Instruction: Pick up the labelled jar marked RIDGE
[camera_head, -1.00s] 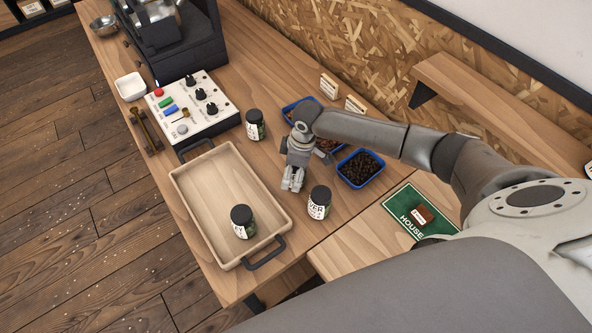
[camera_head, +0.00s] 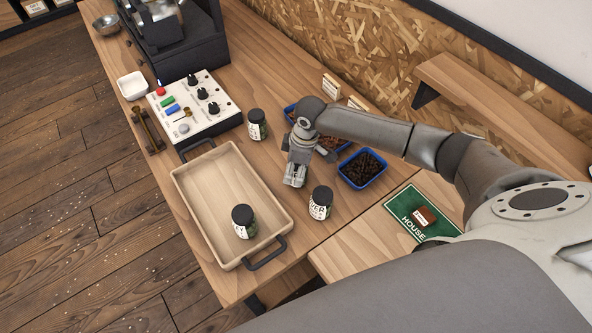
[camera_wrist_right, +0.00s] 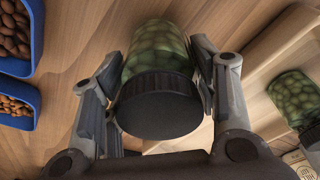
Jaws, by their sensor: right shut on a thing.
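My right gripper (camera_head: 295,181) is over the table between the wooden tray and the blue bean trays. In the right wrist view its fingers (camera_wrist_right: 157,95) are shut on a jar (camera_wrist_right: 158,105) with a black lid and green beans. No label shows on this held jar, and the gripper hides it in the head view. Other black-lidded jars stand apart: one (camera_head: 320,204) right of the gripper, its label ending in "VER", one (camera_head: 257,125) behind, and one (camera_head: 243,222) in the wooden tray. I cannot read RIDGE on any. My left gripper is out of view.
The wooden tray (camera_head: 197,217) with black handles lies left of the gripper. A blue bean tray (camera_head: 380,177) is at the right. A control box (camera_head: 196,129) stands at the back left. A green HOUSE mat (camera_head: 397,207) bears a small brown block (camera_head: 426,216).

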